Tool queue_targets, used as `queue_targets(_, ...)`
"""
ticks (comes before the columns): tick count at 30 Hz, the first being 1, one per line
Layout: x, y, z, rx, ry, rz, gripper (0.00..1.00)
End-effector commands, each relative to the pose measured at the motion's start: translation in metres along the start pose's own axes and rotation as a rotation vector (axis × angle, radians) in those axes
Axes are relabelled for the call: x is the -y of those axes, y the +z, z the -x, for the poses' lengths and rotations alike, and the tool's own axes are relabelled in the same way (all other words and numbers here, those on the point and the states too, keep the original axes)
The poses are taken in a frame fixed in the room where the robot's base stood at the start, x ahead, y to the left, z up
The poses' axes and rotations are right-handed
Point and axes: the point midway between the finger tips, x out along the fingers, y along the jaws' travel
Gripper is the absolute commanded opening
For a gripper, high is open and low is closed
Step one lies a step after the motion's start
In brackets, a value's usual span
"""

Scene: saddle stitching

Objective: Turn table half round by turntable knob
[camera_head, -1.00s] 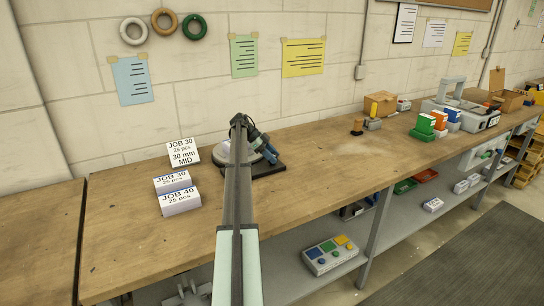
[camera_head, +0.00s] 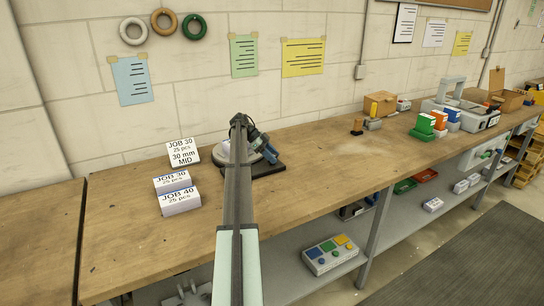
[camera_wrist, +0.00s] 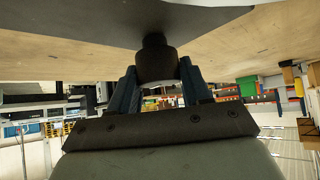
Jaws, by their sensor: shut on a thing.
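The turntable (camera_head: 266,168) is a round light plate on a dark square base, on the wooden bench just left of the picture's middle. My arm covers much of it in the head view. My gripper (camera_wrist: 158,84) is shut on the turntable knob (camera_wrist: 156,62), a dark round knob on a short post. In the wrist view a blue finger stands on each side of the knob. The dark surface (camera_wrist: 130,18) beside the post fills the top of that view.
The JOB cards and boxes (camera_head: 180,201) stand left of my arm on the bench (camera_head: 330,175). Green and orange boxes (camera_head: 425,124) and a grey machine (camera_head: 470,112) are far right. The bench between is mostly clear.

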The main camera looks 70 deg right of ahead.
Motion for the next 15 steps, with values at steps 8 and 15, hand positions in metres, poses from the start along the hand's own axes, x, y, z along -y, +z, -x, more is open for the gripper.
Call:
queue_targets(8,-0.0057,-0.0024,-0.0057,-0.004,0.015,-0.001,0.17)
queue_targets(15,-0.0038,-0.0015,-0.0033,-0.003,0.01,-0.001,0.71)
